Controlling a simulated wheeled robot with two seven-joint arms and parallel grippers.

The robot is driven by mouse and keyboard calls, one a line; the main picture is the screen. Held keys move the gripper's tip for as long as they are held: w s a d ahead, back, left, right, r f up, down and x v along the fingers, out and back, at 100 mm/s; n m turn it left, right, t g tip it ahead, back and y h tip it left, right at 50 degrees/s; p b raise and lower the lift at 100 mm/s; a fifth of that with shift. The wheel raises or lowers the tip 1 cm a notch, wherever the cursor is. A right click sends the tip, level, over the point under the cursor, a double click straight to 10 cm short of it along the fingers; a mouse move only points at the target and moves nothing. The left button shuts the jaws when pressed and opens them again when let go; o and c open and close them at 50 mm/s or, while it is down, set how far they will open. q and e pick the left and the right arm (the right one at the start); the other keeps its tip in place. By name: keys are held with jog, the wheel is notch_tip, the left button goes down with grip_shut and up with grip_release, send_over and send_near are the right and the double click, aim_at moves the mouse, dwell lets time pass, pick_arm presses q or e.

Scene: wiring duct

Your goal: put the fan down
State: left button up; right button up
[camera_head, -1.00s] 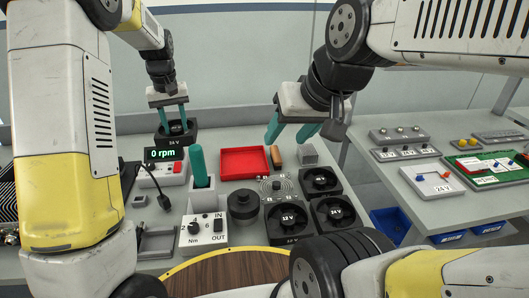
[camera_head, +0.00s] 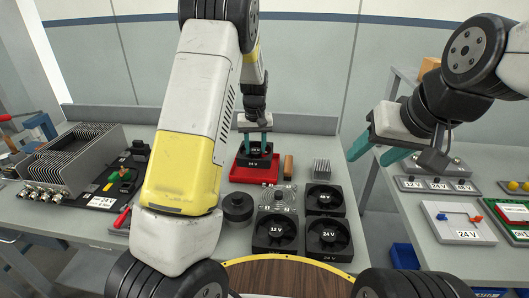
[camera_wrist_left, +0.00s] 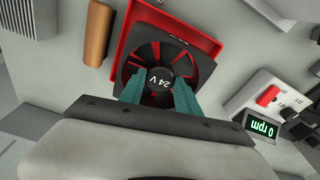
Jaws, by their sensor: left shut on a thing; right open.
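My left gripper (camera_head: 255,142) is shut on a black fan marked 24 V (camera_head: 253,160). The fan is over the red tray (camera_head: 238,176) in the head view. In the left wrist view the fan (camera_wrist_left: 140,58) lies within the outline of the red tray (camera_wrist_left: 203,38), with the teal fingers at its hub. I cannot tell whether the fan touches the tray floor. My right gripper (camera_head: 376,151) is open and empty, off to the right near the side table.
Several other fans, among them a 12 V one (camera_head: 275,234) and a 24 V one (camera_head: 329,238), stand in front of the tray. A wooden block (camera_head: 288,166) and a finned heat sink (camera_head: 321,169) sit to its right.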

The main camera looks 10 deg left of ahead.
aim_at(256, 152)
pick_arm(q)
jog(key=shift+f, duration=2.45)
jog(key=shift+f, duration=0.1)
jog(key=o, duration=1.2)
jog(key=r, duration=0.4)
jog(key=s+r, duration=0.1)
jog(key=r, duration=0.6)
jog(key=shift+s+d+r, duration=0.1)
jog(key=shift+s+r, duration=0.1)
jog(key=shift+r, duration=0.2)
jog(key=s+a+r+m+t+h, duration=0.1)
jog(key=s+r+t, duration=0.1)
jog(key=s+r, duration=0.8)
jog(key=s+a+r+m+t+h, duration=0.15)
jog(key=s+r, duration=0.45)
jog(key=s, duration=0.7)
jog(key=shift+m+t, duration=0.25)
jog(key=shift+t, duration=0.4)
jog(key=s, duration=0.2)
jog(key=s+d, duration=0.1)
jog(key=s, duration=0.2)
jog(key=s+f, duration=0.1)
jog(key=s, duration=0.2)
jog(key=shift+s+d+f, duration=0.1)
jog(key=shift+s+d, duration=0.05)
